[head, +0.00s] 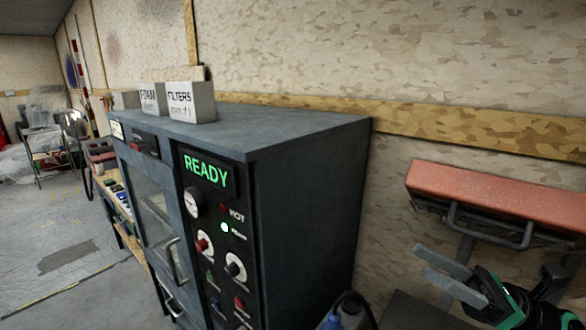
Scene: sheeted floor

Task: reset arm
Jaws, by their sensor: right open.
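My right gripper (422,261) shows at the lower right of the head view. Its two grey fingers point left and stand apart, with nothing visible between them. Its dark body has green parts and runs off toward the lower right corner. It is to the right of the dark grey cabinet (310,200) and below the red-topped unit, apart from the cabinet in the picture. My left gripper is out of view.
The cabinet has a panel lit READY (206,171), knobs and a windowed door (150,205). Boxes marked FILTERS (190,103) and FOAM (151,99) stand on top. A red-topped unit (500,195) with a handle is at right. Open floor (60,245) lies left.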

